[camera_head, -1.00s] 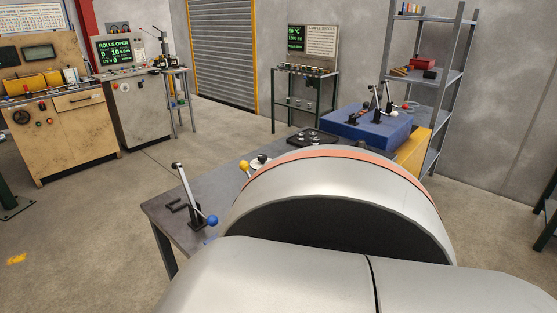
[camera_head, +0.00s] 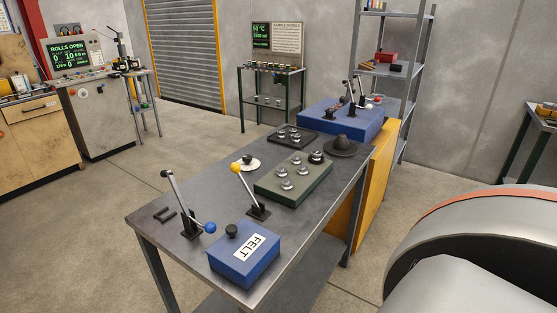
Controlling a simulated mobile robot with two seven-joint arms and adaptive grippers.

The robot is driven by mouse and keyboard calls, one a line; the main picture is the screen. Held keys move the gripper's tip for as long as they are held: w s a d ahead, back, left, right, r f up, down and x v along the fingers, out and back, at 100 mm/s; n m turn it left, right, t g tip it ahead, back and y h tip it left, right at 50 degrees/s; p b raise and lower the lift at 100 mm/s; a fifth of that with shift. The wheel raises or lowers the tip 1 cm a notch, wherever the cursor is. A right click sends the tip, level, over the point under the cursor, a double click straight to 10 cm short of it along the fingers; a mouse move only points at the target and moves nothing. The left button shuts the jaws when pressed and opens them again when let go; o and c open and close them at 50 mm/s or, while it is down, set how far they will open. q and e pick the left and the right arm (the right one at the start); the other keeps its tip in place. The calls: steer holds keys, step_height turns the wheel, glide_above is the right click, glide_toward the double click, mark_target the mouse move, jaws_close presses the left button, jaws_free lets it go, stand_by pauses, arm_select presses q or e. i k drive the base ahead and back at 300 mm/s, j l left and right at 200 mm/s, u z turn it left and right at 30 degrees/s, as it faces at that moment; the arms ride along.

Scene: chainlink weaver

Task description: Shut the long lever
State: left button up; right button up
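Several levers stand on the grey workbench (camera_head: 190,255); I cannot tell which is the long one. At the near left end, a silver upright lever (camera_head: 177,195) rises from a black bracket, with a blue ball knob (camera_head: 210,228) low on its right. A lever with a yellow knob (camera_head: 247,187) leans up and left from a black base. More levers (camera_head: 360,95) with dark and red ends stand on a blue block at the bench's far end. Neither gripper is in view. A silver arm link of mine fills the lower right.
A blue FELT box (camera_head: 226,262) is at the bench's front. A green tray (camera_head: 270,188) holds metal pieces, with a black tray (camera_head: 305,145) and dark cone (camera_head: 342,147) behind. The floor left of the bench is clear.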

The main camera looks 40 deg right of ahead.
mark_target(235, 168)
steer(key=i+j+z, duration=0.1)
steer(key=z, duration=0.3)
steer(key=i+j+z, duration=0.1)
steer(key=z, duration=0.35)
steer(key=j+z, duration=0.4)
steer(key=i+j+z, duration=0.1)
steer(key=j+z, duration=0.15)
steer(key=j, duration=0.15)
steer(key=j+z, duration=0.25)
steer(key=j, duration=0.15)
steer(key=i, duration=0.05)
